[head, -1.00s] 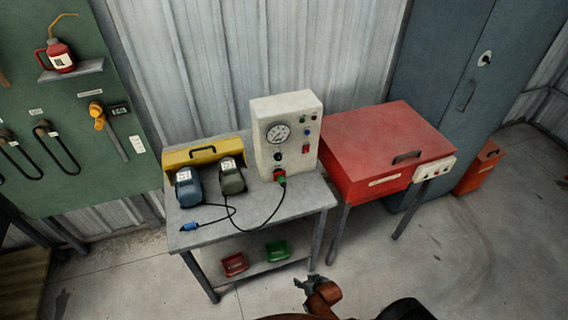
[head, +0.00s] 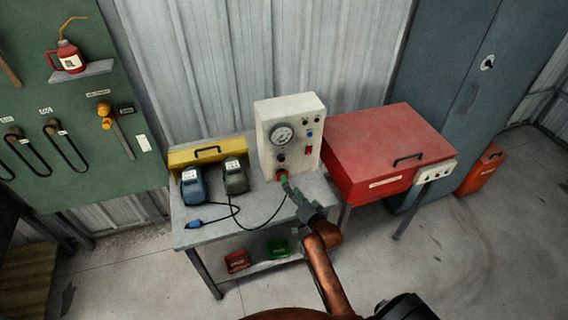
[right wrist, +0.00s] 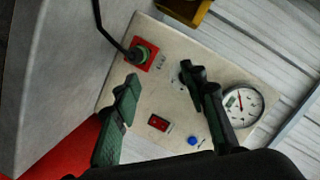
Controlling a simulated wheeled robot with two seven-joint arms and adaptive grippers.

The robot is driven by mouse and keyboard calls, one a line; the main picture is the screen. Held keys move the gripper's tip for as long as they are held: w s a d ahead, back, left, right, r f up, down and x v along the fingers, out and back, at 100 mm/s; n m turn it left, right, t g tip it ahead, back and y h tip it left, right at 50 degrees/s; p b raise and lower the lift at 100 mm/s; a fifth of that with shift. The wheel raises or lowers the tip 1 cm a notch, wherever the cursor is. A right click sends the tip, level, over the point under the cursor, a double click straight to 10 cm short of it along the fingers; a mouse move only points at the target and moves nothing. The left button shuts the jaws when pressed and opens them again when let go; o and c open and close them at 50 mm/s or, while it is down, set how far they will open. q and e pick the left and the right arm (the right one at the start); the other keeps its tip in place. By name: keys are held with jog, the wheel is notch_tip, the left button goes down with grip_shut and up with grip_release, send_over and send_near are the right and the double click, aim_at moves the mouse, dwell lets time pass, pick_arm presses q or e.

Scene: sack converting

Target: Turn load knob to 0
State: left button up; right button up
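The white test panel (head: 268,110) stands on the grey bench, with a round gauge (head: 281,134) and a small black knob (head: 281,157) below it. My right gripper (head: 289,186) is in front of the panel's lower part, near the cable plug. In the right wrist view the two dark fingers of my right gripper (right wrist: 160,80) are spread apart with nothing between them. The panel face lies beyond them. The knob is mostly hidden behind one finger there, and its setting cannot be read. The gauge (right wrist: 243,106) shows at the right. My left gripper is not in view.
A red socket with a green plug (right wrist: 144,54) and its black cable are close to the gripper. A red switch (right wrist: 158,122) and blue button (right wrist: 193,140) are nearby. Two motors (head: 235,178) stand left on the bench; a red cabinet (head: 380,150) is at right.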

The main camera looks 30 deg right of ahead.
aim_at(282, 160)
jog(key=w+d+r+m, duration=0.1)
jog(key=w, duration=0.2)
jog(key=w+d+r+t, duration=0.1)
jog(key=w+r, duration=0.1)
jog(key=w, duration=0.2)
jog(key=w+r+m+h, duration=0.1)
jog(key=w, duration=0.3)
jog(key=shift+d+r+m+t, duration=0.2)
jog(key=shift+d+m+t, duration=0.1)
jog(key=shift+d+t, duration=0.1)
grip_shut()
